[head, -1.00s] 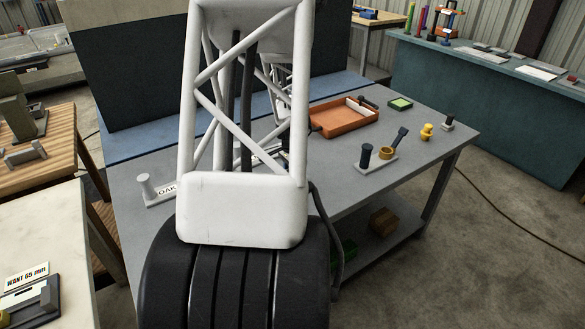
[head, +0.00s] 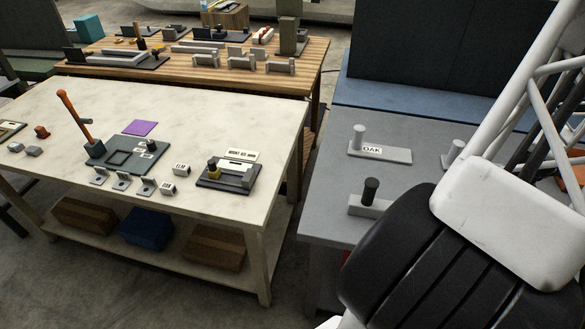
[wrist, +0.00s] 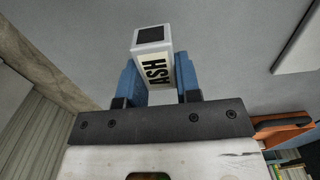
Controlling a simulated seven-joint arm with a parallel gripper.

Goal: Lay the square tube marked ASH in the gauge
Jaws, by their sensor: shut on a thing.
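My gripper (wrist: 159,82) is shut on the square tube (wrist: 153,48) in the wrist view. The tube is pale, has a dark square end and shows the label ASH along one side. The blue fingers press on both its sides, and its lower part is hidden. In the head view the gripper and tube are out of sight; only my arm shows. What looks like the gauge (head: 228,180) is a dark base with a grey bar and a yellow and black knob. It stands at the right of the pale table, before a WANT sign (head: 243,154).
Small white blocks (head: 181,169), one marked ELM, and several grey brackets (head: 121,181) stand left of the gauge. A green plate with an orange lever (head: 75,115) is further left. A grey bench (head: 320,200) bears an OAK stand (head: 379,152).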

